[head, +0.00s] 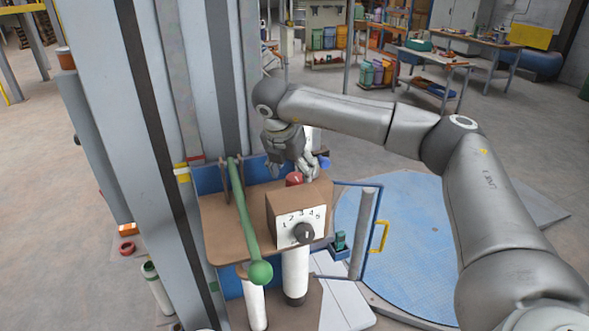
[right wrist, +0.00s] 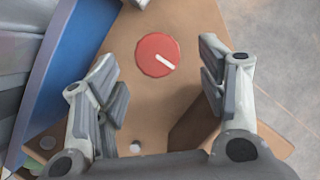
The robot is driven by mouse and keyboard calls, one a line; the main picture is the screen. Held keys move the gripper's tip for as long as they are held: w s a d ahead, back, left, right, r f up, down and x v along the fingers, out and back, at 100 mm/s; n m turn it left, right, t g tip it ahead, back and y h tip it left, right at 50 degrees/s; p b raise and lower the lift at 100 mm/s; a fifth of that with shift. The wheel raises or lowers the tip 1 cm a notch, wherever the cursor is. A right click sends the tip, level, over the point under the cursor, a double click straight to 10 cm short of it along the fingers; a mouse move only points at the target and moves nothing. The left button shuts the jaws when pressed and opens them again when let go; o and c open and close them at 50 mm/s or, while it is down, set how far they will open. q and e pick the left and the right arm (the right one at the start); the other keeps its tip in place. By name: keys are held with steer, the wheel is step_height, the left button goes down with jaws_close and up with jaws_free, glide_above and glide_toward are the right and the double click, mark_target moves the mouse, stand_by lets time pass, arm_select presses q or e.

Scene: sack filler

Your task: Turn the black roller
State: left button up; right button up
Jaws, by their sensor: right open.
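A black round knob (head: 303,232), the only black turning part I can make out, sits on the front of a brown box with a white dial plate (head: 288,219) numbered 1 to 5. A red round knob (head: 294,179) with a white bar stands behind the box on the brown panel. My right gripper (head: 298,169) is above the panel, close to the red knob. In the right wrist view the open, empty fingers (right wrist: 160,88) point toward the red knob (right wrist: 157,55), which lies between and beyond their tips. The black knob is not visible there. My left gripper is not in view.
A green lever with a ball end (head: 260,272) runs along the brown panel (head: 222,224), left of the box. Tall grey columns (head: 110,120) stand at the left. A blue round platform (head: 405,235) and a blue frame with a yellow handle (head: 379,237) are to the right.

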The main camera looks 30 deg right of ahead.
mark_target(295, 177)
steer(key=x, duration=0.2)
steer(key=shift+w+d+f+p, duration=0.2)
steer(key=shift+w+f+p, duration=0.1)
steer(key=shift+p, duration=0.05)
steer(key=shift+d+f, duration=0.1)
steer(key=shift+f, duration=0.3)
steer(key=c, duration=1)
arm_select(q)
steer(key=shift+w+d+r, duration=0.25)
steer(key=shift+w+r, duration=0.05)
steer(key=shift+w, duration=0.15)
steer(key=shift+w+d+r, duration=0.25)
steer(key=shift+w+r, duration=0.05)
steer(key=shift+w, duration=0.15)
